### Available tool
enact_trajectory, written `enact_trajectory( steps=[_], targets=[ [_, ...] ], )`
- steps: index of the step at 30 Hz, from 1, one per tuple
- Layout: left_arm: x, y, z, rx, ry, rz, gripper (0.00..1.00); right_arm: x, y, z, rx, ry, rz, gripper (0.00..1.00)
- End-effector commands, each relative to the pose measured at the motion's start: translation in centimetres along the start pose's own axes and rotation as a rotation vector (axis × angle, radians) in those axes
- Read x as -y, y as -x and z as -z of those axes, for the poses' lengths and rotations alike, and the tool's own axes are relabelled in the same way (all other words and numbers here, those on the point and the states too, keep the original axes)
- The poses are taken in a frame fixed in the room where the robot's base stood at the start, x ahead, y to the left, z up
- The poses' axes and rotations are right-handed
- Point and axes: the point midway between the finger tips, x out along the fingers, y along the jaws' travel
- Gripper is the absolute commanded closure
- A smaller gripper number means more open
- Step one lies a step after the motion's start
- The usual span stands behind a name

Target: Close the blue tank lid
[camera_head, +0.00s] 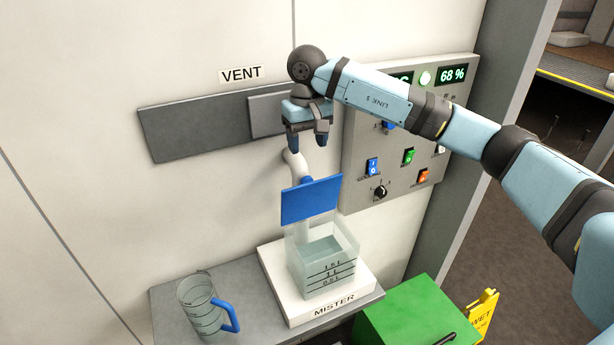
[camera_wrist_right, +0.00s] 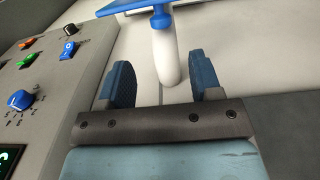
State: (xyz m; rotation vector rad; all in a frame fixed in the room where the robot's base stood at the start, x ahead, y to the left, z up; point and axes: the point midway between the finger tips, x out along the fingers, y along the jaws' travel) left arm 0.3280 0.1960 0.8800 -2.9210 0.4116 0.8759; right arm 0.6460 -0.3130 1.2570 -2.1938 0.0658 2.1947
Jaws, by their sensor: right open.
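The blue lid (camera_head: 311,200) stands raised, close to upright, at the back of the clear tank (camera_head: 341,272). The tank holds water and sits on the white MISTER base (camera_head: 352,300). My right gripper (camera_head: 308,142) is open and empty, above the lid and apart from it, in front of the white pipe (camera_head: 296,165). In the right wrist view, the open fingers (camera_wrist_right: 158,82) show with the white pipe (camera_wrist_right: 165,55) beyond them, and part of the blue lid (camera_wrist_right: 138,5) is at the top edge. My left gripper is not in view.
A control panel (camera_head: 395,165) with switches and knobs is on the wall, right of the gripper. The grey VENT panel (camera_head: 195,130) is to its left. A clear jug with a blue handle (camera_head: 200,300) stands on the grey shelf (camera_head: 240,310). A green box (camera_head: 410,315) is at lower right.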

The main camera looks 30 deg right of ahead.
Motion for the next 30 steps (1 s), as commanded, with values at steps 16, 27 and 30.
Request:
enact_trajectory(
  steps=[16, 27, 30],
  targets=[
    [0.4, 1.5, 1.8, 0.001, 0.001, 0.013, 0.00, 0.1, -9.7, -0.1, 0.002, -0.001, 0.002, 0.41],
    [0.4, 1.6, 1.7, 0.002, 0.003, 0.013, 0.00, 0.1, -10.6, -0.1, 0.000, 0.000, 0.003, 0.41],
    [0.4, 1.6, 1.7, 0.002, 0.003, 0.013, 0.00, 0.1, -10.6, -0.1, 0.000, -0.001, 0.003, 0.57]
  ],
)
